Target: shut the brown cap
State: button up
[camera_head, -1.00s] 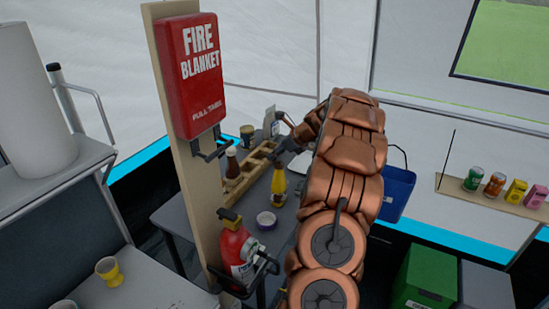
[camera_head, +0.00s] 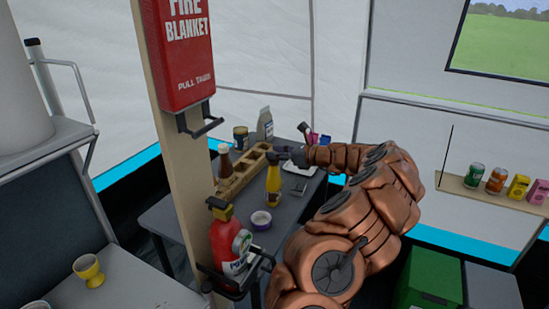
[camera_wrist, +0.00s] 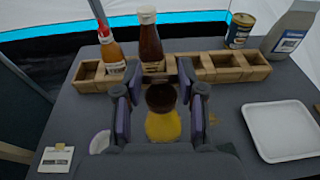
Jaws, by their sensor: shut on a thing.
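The yellow bottle (camera_head: 273,182) stands upright on the grey table, in front of the wooden rack. Its brown cap (camera_wrist: 161,97) is on top, seen from above in the wrist view, with the yellow body (camera_wrist: 163,127) below it. My gripper (camera_wrist: 160,80) has one finger on each side of the cap and is shut on it. In the head view my gripper (camera_head: 285,156) comes to the bottle's top from the right. The cap is mostly hidden there, and I cannot tell whether it is fully closed.
A wooden rack (camera_wrist: 222,67) stands behind, holding a brown sauce bottle (camera_wrist: 150,45) and an orange bottle (camera_wrist: 109,50). A can (camera_wrist: 238,30) and a grey carton (camera_wrist: 289,35) stand behind it. A white tray (camera_wrist: 280,130) lies right; a small bowl (camera_head: 261,219) stands in front.

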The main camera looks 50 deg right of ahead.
jog(key=t+b, duration=0.1)
jog(key=b, duration=0.1)
jog(key=f+t+b, duration=0.1)
jog(key=b, duration=0.1)
jog(key=shift+s+d+f+t+y+b, duration=0.1)
jog(key=shift+s+f+t+y+b, duration=0.2)
jog(key=shift+t+y, duration=0.1)
jog(key=shift+s+t+b, duration=0.1)
jog(key=shift+t+b, duration=0.5)
jog(key=shift+b, duration=0.2)
jog(key=shift+r, duration=0.1)
jog(key=o, duration=1.1)
jog(key=shift+o, duration=0.2)
jog(key=shift+s+d, duration=0.1)
jog(key=v, duration=1.2)
